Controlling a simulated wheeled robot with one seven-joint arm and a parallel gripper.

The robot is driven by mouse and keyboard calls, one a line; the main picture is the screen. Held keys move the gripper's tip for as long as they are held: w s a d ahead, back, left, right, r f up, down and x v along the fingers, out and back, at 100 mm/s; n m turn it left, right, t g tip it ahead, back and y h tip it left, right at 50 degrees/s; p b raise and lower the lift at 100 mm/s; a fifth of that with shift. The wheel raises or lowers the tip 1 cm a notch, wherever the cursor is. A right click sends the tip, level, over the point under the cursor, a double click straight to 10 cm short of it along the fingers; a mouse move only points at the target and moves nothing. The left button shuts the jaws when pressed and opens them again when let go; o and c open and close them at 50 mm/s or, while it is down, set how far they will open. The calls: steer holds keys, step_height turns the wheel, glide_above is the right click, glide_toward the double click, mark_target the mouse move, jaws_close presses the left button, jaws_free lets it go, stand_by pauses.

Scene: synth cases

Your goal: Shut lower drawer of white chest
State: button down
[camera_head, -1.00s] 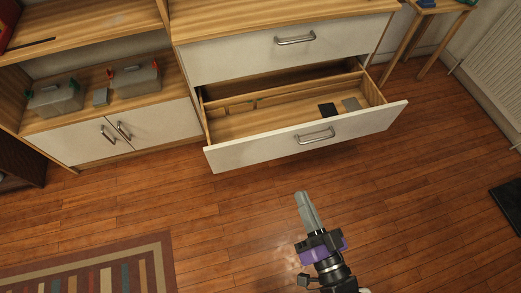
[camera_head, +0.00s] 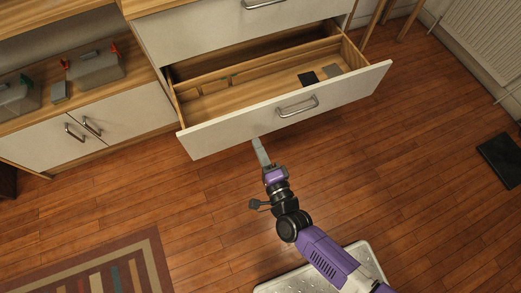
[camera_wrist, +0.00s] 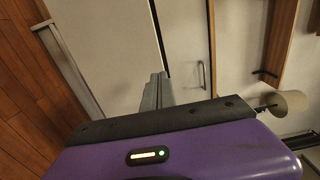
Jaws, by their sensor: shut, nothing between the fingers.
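The white chest has its lower drawer (camera_head: 235,126) pulled well out, and its inside shows from above. The drawer's white front carries a metal bar handle (camera_head: 298,106). In the wrist view, the shut fingers (camera_wrist: 157,90) stand before pale panels.
The upper drawer (camera_head: 215,38) looks shut. A cabinet with two white doors (camera_head: 95,124) stands left, with grey bins (camera_head: 97,70) on its shelf. A striped rug (camera_head: 110,265) lies front left and a dark mat (camera_head: 500,160) at right. The wooden floor between is clear.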

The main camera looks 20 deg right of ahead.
mark_target(243, 114)
steer(key=w+b, duration=0.1)
steer(key=w, duration=0.8)
steer(key=shift+w+a, duration=0.15)
steer(key=shift+w, duration=0.15)
